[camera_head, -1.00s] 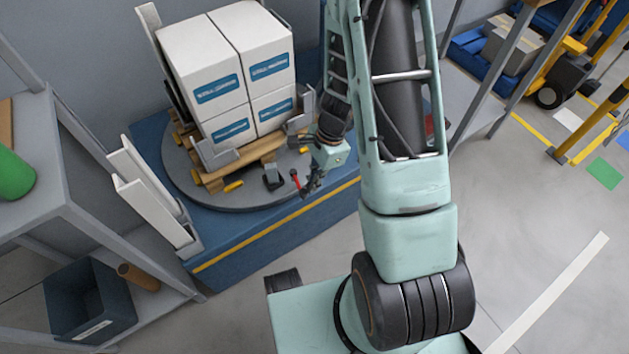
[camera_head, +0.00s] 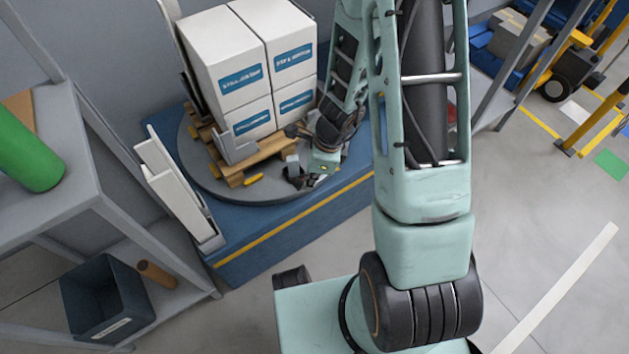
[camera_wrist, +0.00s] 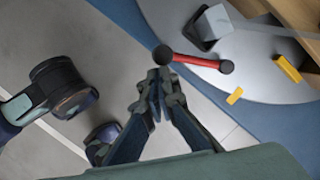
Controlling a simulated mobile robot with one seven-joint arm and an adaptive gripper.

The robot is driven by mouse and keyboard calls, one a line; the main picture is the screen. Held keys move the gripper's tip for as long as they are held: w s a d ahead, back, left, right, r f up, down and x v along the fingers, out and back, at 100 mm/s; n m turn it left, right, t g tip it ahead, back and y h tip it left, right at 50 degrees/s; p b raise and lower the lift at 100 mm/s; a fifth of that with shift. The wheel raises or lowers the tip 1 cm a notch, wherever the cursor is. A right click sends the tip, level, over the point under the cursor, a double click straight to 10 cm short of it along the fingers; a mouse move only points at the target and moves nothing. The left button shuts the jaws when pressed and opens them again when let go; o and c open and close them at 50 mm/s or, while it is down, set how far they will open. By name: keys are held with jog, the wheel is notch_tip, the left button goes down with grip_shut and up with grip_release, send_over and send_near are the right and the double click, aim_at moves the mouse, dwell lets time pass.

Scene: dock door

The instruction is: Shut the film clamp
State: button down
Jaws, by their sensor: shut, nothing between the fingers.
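The film clamp (camera_wrist: 208,27) has a grey block on a dark base and stands near the front edge of the round grey turntable (camera_wrist: 275,85). Its red lever (camera_wrist: 195,61) has black knobs at both ends and sticks out towards the turntable's rim in the wrist view. My gripper (camera_wrist: 160,77) is shut and empty, with its fingertips right beside the lever's outer knob; I cannot tell whether they touch. In the head view the clamp (camera_head: 292,165) shows just left of my gripper (camera_head: 309,182), and the red lever is hidden there.
White boxes (camera_head: 245,65) stand on a wooden pallet (camera_head: 235,170) on the turntable, behind the clamp. Yellow blocks (camera_wrist: 288,68) lie near the clamp. A white upright panel (camera_head: 180,195) stands left of the turntable. The shelf (camera_head: 85,180) is further left.

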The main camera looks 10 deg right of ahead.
jog(key=a+m, duration=0.1)
jog(key=w+a+m, duration=0.1)
jog(key=shift+m+t, duration=0.3)
jog(key=shift+m, duration=0.1)
jog(key=shift+w+a+p, duration=0.6)
jog(key=shift+w+a, duration=0.25)
jog(key=shift+a, duration=0.05)
jog(key=shift+w+a, duration=0.15)
jog(key=shift+a, duration=0.05)
jog(key=shift+d, duration=0.1)
